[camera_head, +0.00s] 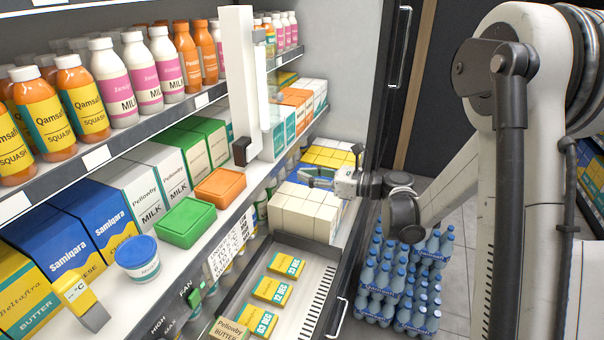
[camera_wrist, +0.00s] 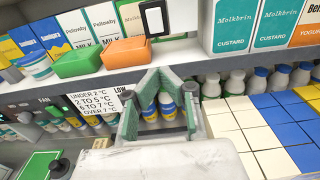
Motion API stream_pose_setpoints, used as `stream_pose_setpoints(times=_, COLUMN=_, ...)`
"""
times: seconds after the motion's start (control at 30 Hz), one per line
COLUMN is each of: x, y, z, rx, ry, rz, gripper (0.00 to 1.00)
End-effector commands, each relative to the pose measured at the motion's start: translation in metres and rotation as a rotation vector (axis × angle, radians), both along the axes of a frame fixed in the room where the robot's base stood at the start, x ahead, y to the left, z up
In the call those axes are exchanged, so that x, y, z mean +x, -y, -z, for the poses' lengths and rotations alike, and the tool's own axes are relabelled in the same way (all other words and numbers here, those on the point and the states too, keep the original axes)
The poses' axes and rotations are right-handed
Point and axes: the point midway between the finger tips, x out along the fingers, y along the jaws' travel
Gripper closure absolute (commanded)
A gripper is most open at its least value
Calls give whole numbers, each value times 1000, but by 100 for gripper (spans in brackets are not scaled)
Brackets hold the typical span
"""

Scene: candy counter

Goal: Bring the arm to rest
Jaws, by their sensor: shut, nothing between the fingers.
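My arm (camera_head: 440,195) reaches in from the right in the head view, towards the open refrigerated shelving. My gripper (camera_head: 312,176) is at its end, above the white boxes (camera_head: 300,212) on the lower level and in front of the shelf. In the wrist view my gripper's green-lined fingers (camera_wrist: 158,78) come together at the far end with nothing held. Bottles with blue and yellow labels (camera_wrist: 168,105) show behind and between the finger links, on the lower shelf. The fingers appear clear of the shelf edge, though the exact gap is hard to tell.
An orange tub (camera_head: 220,186) and a green tub (camera_head: 185,222) sit on the middle shelf. A white upright (camera_head: 238,80) hangs before the shelves. The tray (camera_head: 300,268) holds several yellow packs. Blue bottles (camera_head: 382,285) stand on the floor under the arm.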

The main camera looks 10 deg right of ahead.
Motion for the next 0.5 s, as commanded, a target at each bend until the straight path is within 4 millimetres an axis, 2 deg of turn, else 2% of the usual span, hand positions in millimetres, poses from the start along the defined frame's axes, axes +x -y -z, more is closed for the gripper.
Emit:
stream_pose_setpoints(times=0.27, x=-3, y=-2, z=-4, rx=-32, ry=16, rz=-1, gripper=100)
stream_pose_setpoints(times=0.5, x=-28, y=-8, z=-29, rx=-277, ry=149, rz=-15, gripper=100)
